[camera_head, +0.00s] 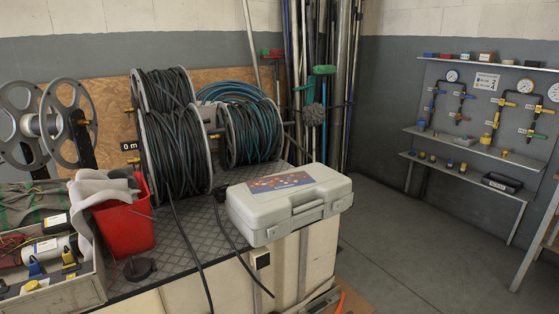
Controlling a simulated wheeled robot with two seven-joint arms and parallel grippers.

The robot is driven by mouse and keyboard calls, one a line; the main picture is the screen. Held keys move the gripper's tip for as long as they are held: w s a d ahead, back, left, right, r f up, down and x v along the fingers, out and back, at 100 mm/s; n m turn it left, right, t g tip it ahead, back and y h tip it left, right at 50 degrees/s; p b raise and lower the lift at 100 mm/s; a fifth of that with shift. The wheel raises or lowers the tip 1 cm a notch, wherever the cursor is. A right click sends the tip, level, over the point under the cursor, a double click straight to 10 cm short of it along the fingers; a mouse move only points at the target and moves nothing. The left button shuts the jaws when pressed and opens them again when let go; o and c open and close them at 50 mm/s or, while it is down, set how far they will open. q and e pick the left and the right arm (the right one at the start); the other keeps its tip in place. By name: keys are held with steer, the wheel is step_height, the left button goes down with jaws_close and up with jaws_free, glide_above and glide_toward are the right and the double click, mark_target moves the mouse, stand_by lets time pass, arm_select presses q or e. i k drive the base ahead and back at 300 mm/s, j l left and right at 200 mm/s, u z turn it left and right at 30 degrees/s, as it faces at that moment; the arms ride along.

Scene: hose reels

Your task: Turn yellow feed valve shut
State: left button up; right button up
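Neither of my grippers is in view. Small brass-yellow fittings also show beside the large hose reel (176,140). I cannot tell which of these is the feed valve. They are too small to tell whether any handle is open or shut.
A grey case (289,205) lies on the bench beside a red bucket (124,226). A crate (60,294) of parts is at the lower left. Hoses hang over the bench front. Shelves (470,152) cross the wall panel. Floor (410,235) between bench and panel is clear.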

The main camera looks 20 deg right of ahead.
mark_target(497, 115)
steer(key=i+l+z, duration=0.15)
steer(key=z, duration=0.3)
steer(key=i+l+z, duration=0.25)
steer(key=z, duration=0.25)
steer(key=i+l+z, duration=0.1)
steer(key=z, duration=0.35)
steer(key=i+z, duration=0.3)
steer(key=z, duration=0.15)
steer(key=i+z, duration=0.3)
steer(key=i, duration=0.9)
steer(key=i+j+u, duration=0.2)
steer(key=i, duration=0.45)
steer(key=i+l+u, duration=0.15)
steer(key=i, duration=0.5)
steer(key=i+u, duration=0.2)
steer(key=i, duration=0.45)
steer(key=i+l+u, duration=0.15)
steer(key=i, duration=0.5)
